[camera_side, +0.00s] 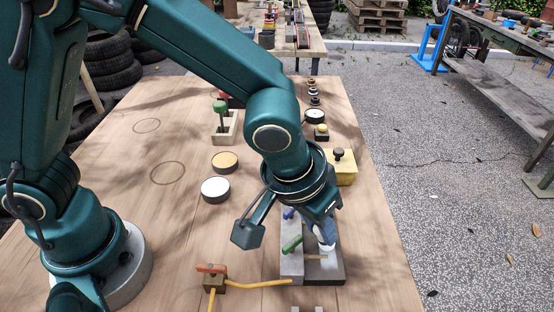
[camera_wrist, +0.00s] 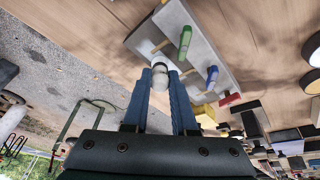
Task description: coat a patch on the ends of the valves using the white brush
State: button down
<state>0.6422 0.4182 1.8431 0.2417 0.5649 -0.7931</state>
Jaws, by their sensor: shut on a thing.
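A grey valve block (camera_side: 291,265) on a dark base stands at the table's front. It carries a green-handled valve (camera_side: 292,244) and a blue-handled one (camera_side: 288,213); the wrist view also shows a red handle (camera_wrist: 229,100). Short tan valve ends stick out of the block, one (camera_wrist: 158,47) level with the green handle. My gripper (camera_wrist: 164,88) is shut on the white brush (camera_wrist: 160,70), also seen in the side view (camera_side: 326,246). The brush is just above the base, close to the green valve's end. I cannot tell whether they touch. My gripper hides the farther valve ends.
An orange-handled valve (camera_side: 212,269) with yellow hose lies left of the block. White-topped (camera_side: 215,188) and yellow-topped (camera_side: 224,161) tins stand farther back. A yellow box (camera_side: 342,166) is behind my gripper. The table's left middle is mostly clear.

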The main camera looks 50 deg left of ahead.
jog(key=shift+w+a, duration=4.6)
jog(key=shift+a, duration=0.05)
jog(key=shift+r, duration=2.95)
notch_tip(320, 180, up, 3)
jog(key=shift+f, duration=0.15)
jog(key=shift+x, duration=0.75)
